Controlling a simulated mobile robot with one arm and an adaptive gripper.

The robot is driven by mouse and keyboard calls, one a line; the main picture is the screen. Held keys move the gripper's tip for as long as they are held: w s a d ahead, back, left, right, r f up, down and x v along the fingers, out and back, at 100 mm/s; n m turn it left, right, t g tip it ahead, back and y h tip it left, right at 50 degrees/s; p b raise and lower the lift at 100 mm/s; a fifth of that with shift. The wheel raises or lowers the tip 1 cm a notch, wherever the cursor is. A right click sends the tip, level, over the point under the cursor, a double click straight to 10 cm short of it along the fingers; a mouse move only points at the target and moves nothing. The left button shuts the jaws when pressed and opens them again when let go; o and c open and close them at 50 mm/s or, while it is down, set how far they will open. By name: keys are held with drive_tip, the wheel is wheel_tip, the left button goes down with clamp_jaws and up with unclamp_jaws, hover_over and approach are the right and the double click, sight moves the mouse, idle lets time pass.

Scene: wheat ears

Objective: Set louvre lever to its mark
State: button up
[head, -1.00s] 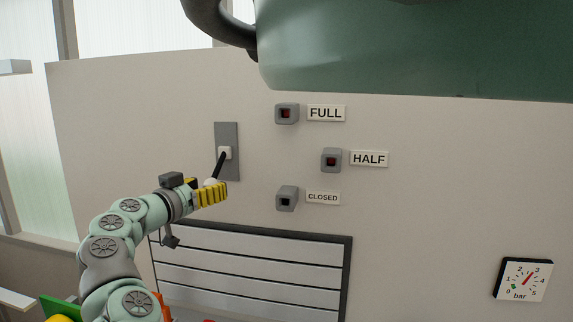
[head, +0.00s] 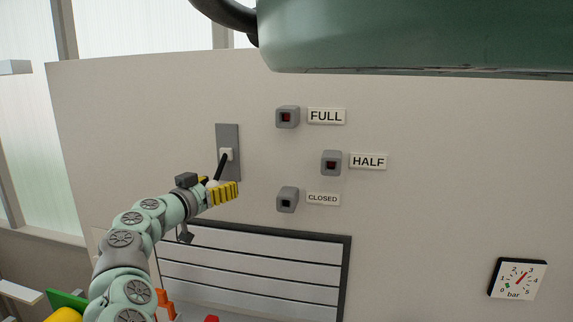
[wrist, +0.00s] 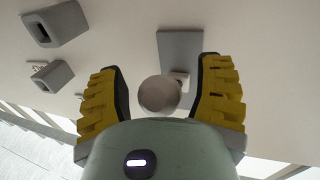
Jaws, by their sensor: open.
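The louvre lever (head: 223,165) is a black rod on a grey wall plate (head: 228,134), slanting down and left to a pale ball knob. In the wrist view the knob (wrist: 159,95) sits between the two yellow fingers of my gripper (wrist: 160,92), with space on both sides. My gripper (head: 222,193) is open around the knob in the head view. Signs FULL (head: 326,117), HALF (head: 368,162) and CLOSED (head: 322,199) each have a grey box beside them. The FULL box (head: 287,117) and HALF box (head: 331,163) have dark red faces; the CLOSED box (head: 287,199) looks dark.
A louvre panel (head: 250,268) with shut-looking slats is below the lever. A pressure gauge (head: 518,279) hangs at lower right. A large green body (head: 420,40) crosses the top. The wall right of the signs is clear.

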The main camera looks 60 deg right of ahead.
clamp_jaws()
idle(0.4)
